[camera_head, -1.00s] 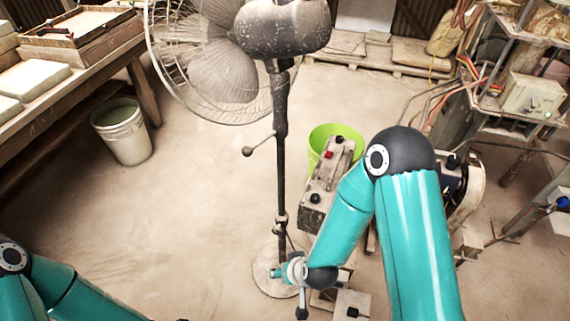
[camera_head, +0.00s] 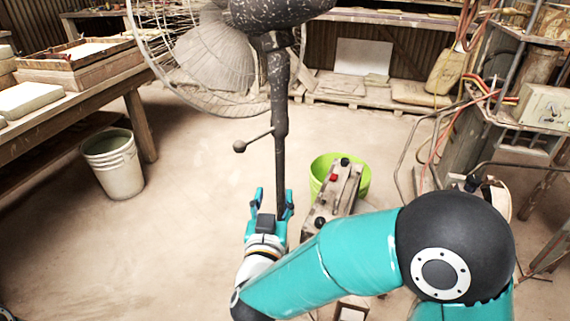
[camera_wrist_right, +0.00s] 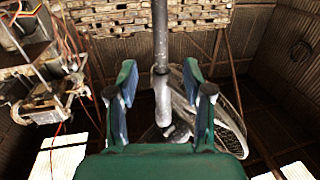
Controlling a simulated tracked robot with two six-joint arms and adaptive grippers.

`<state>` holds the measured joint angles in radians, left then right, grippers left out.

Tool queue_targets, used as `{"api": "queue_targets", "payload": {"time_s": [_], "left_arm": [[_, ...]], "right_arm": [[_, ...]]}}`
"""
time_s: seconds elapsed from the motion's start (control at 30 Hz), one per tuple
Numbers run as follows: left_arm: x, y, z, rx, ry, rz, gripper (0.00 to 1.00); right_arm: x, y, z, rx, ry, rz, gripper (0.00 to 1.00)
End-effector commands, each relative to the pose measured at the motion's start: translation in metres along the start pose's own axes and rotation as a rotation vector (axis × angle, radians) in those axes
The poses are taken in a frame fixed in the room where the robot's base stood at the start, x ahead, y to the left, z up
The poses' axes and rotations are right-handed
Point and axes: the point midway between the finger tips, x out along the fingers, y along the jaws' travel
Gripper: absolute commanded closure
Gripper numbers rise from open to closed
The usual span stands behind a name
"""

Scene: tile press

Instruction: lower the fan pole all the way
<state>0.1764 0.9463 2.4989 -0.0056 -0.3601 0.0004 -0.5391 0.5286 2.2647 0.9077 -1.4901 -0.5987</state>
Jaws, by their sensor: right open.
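A standing fan with a dark speckled motor head (camera_head: 278,12) and a wire cage (camera_head: 190,85) stands in the middle of the head view. Its upright dark pole (camera_head: 281,165) has a side lever with a round knob (camera_head: 239,146). My right gripper (camera_head: 273,193) is open low on the pole, below the lever, its fingers pointing up. In the right wrist view the pole (camera_wrist_right: 160,40) shows beyond and between the open fingers (camera_wrist_right: 160,78), with a wider sleeve and the fan cage further down. I cannot tell whether the fingers touch it. My left gripper is out of view.
A control box with a red button (camera_head: 334,190) and a green bucket (camera_head: 358,180) stand right of the pole. A white bucket (camera_head: 115,165) stands by the left workbench (camera_head: 75,105). A cluttered rack (camera_head: 520,125) is at right.

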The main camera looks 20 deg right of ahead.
Motion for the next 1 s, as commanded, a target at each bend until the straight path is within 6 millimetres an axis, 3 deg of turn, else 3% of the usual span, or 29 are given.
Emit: {"api": "queue_targets", "payload": {"time_s": [0.3, 0.5, 0.7, 1.0], "left_arm": [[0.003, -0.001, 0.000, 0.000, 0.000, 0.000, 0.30], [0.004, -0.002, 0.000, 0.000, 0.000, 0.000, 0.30], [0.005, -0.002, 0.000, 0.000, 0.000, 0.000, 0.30], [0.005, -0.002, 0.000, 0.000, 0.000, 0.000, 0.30]], "right_arm": [[0.071, 0.002, 0.002, 0.001, 0.000, 0.004, 0.49], [0.108, 0.002, 0.001, 0.000, 0.000, 0.003, 0.49], [0.127, 0.001, 0.001, -0.001, -0.001, 0.001, 0.49], [0.132, 0.001, 0.001, -0.001, -0.001, 0.000, 0.49]]}}
